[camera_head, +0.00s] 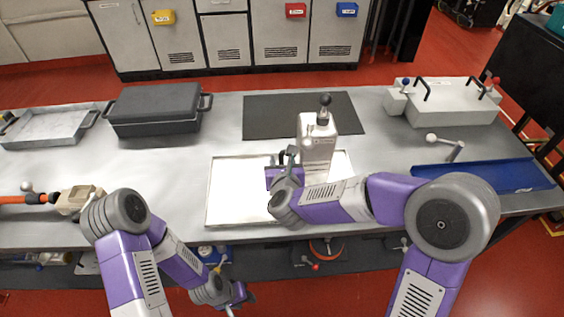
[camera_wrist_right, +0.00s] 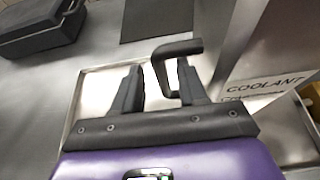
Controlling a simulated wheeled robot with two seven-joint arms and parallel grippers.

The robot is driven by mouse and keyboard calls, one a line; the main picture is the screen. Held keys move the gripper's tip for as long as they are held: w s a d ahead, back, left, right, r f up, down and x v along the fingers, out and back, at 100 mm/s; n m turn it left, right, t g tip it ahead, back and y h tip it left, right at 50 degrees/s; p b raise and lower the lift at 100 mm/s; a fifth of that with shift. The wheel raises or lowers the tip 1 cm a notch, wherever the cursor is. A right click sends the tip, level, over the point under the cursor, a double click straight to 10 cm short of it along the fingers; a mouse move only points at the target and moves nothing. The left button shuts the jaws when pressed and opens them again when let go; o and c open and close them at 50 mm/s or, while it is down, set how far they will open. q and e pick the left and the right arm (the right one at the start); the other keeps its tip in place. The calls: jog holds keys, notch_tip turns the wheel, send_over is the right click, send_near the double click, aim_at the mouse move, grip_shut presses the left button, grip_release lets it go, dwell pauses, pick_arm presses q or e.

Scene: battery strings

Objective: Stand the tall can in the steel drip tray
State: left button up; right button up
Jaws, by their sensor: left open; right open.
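The tall can (camera_head: 318,150) is pale, with a black knob on top, and looks upright. Its COOLANT label (camera_wrist_right: 262,87) shows at the right of the right wrist view. The can appears to stand within the shallow, bright steel drip tray (camera_head: 209,190); my right arm partly hides its foot. The tray's rim also shows in the right wrist view (camera_wrist_right: 80,95). My right gripper (camera_head: 284,160) is open beside the can's left side. A black hooked handle (camera_wrist_right: 180,47) shows between and beyond its fingers (camera_wrist_right: 160,68). My left gripper (camera_head: 238,300) is open and empty, low before the bench.
A metal tray with handles (camera_head: 45,128) and a dark lidded box (camera_head: 155,110) stand at left. A dark mat (camera_head: 270,117) lies behind the can. At right are a white box with black handles (camera_head: 450,103) and a blue tray (camera_head: 480,176).

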jog(key=shift+s+r, duration=0.1)
jog(key=shift+r, duration=0.1)
jog(key=p+v, duration=0.2)
jog(key=v, duration=0.9)
jog(key=shift+s, duration=0.35)
jog(key=shift+r, duration=0.1)
